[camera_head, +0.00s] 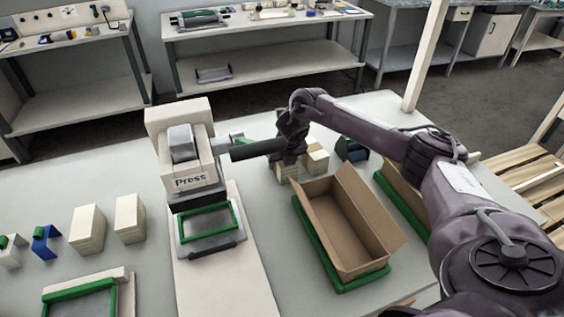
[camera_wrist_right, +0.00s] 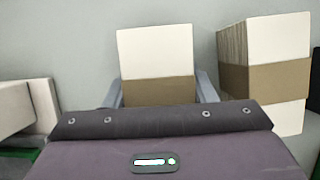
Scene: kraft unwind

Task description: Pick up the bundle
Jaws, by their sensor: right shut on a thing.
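A cream bundle with a brown kraft band (camera_wrist_right: 157,60) stands between the fingers of my right gripper in the wrist view. My right gripper (camera_wrist_right: 160,92) is shut on it, with a grey finger along each side. In the head view my right gripper (camera_head: 287,160) points down over this bundle (camera_head: 288,174), behind the open carton, and partly hides it. I cannot tell whether the bundle is clear of the table. A second banded bundle (camera_wrist_right: 278,82) stands close by on the right in the wrist view; it also shows in the head view (camera_head: 317,161). My left gripper is not in view.
An open cardboard carton (camera_head: 350,225) sits in a green frame in front of the gripper. A second carton (camera_head: 405,195) is partly behind my right arm. The press (camera_head: 185,150) stands to the left. Two cream stacks (camera_head: 87,229) stand further left. A blue-and-green item (camera_head: 351,150) lies behind.

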